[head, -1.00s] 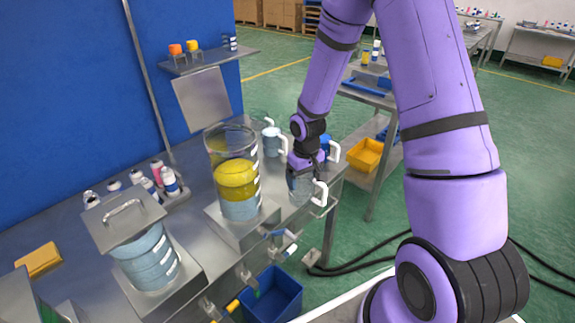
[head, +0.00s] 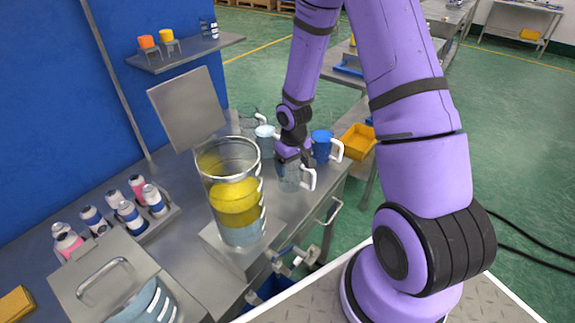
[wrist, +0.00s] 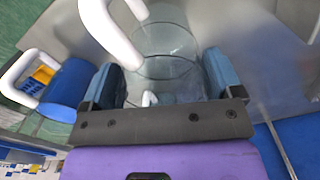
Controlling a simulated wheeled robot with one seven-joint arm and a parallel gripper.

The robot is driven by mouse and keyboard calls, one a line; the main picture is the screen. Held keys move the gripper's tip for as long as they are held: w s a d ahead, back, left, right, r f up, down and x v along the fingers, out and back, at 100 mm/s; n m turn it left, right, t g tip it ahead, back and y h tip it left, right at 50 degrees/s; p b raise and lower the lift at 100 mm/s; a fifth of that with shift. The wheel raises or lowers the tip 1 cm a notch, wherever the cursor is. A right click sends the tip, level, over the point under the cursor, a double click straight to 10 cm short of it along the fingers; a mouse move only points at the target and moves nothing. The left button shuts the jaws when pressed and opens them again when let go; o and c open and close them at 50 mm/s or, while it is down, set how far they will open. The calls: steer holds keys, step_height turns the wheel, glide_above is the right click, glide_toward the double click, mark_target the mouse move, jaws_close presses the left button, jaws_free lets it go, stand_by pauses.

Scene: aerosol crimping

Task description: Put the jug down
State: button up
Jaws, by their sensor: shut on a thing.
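My gripper (head: 293,163) is over the right part of the steel bench, shut on a clear jug (head: 289,180) with a white handle pointing right. In the wrist view the jug (wrist: 165,50) lies between the two blue-padded fingers (wrist: 160,88), its white handle toward the upper left. The jug is low, at the bench top, and looks upright. I cannot tell whether its base touches the steel. My fingers hide part of its rim.
A blue jug (head: 321,146) stands close to the right and a pale blue jug (head: 265,140) close to the left. A tall glass cylinder with yellow and blue liquid (head: 236,205) stands front left. The bench's front edge is near.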

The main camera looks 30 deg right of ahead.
steer(key=shift+f, duration=0.7)
steer(key=shift+f, duration=0.15)
steer(key=o, duration=1.1)
steer(key=s+a+r+t+h, duration=0.15)
steer(key=s+r, duration=0.25)
steer(key=r, duration=1.1)
steer(key=s+a+r+t, duration=0.1)
steer(key=s+a+r, duration=0.15)
steer(key=r, duration=1.35)
steer(key=s+a+r+t, duration=0.1)
steer(key=s+r, duration=0.4)
steer(key=s, duration=0.3)
steer(key=s+a+r+t+y, duration=0.1)
steer(key=s+a+r, duration=0.1)
steer(key=s+r, duration=0.3)
steer(key=s, duration=0.4)
steer(key=shift+r+m+t, duration=0.2)
steer(key=shift+m+t, duration=0.15)
steer(key=shift+m, duration=0.05)
